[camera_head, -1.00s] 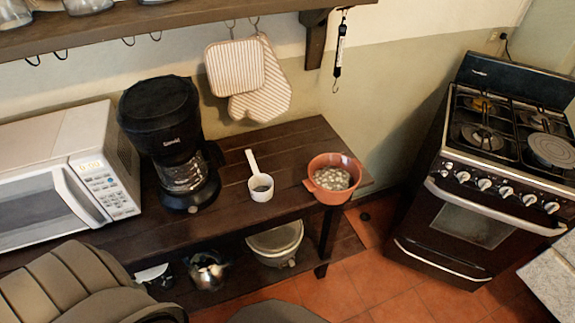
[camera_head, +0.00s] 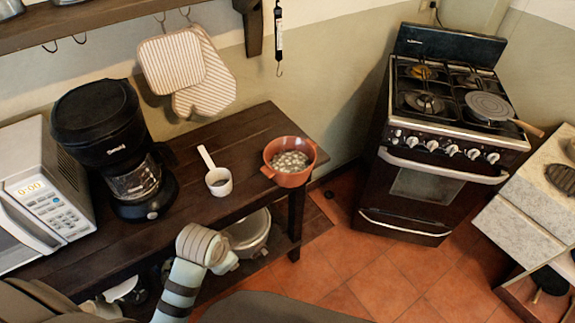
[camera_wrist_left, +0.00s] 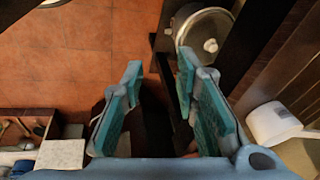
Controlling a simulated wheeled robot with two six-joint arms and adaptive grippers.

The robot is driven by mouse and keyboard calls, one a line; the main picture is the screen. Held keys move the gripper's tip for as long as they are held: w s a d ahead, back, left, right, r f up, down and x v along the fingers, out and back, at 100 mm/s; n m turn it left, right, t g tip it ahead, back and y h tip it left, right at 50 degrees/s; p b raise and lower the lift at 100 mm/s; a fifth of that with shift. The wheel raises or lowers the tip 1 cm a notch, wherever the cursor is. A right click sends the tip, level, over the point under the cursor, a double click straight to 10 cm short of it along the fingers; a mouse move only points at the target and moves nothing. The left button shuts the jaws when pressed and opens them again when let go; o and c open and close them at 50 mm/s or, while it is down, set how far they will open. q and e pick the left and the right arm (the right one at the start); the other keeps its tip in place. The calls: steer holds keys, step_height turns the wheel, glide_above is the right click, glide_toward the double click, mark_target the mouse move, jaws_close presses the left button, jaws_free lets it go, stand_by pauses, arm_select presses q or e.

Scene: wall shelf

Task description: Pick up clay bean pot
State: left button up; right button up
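The clay bean pot (camera_head: 292,180) is a round, orange-brown bowl with small handles, holding pale beans. It stands upright near the right end of the dark wooden counter (camera_head: 232,138) in the head view. My left arm reaches in at the lower left of the head view, in front of the counter and apart from the pot. My left gripper (camera_wrist_left: 158,85) shows in the left wrist view with its teal-padded fingers spread and nothing between them. My right gripper is out of sight.
A white measuring cup (camera_head: 218,184) stands left of the pot, with a coffee maker (camera_head: 105,125) and microwave (camera_head: 50,190) farther left. A lidded pot (camera_head: 248,236) sits on the lower shelf. The stove (camera_head: 440,150) stands right, across open tiled floor (camera_head: 350,265).

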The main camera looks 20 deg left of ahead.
arm_select(q)
steer(key=w+d+r+m, duration=0.1)
steer(key=w+r+m, duration=0.15)
steer(key=w, duration=0.35)
steer(key=w+d+r+m, duration=0.1)
steer(key=w+m, duration=0.3)
steer(key=w, duration=0.2)
steer(key=m+g+h, duration=0.1)
steer(key=m, duration=0.7)
glide_toward(282, 184)
steer(key=b+x, duration=0.3)
steer(key=x, duration=0.5)
steer(key=shift+w+a, duration=0.1)
steer(key=shift+w, duration=0.05)
jaws_close()
steer(key=shift+r, duration=0.15)
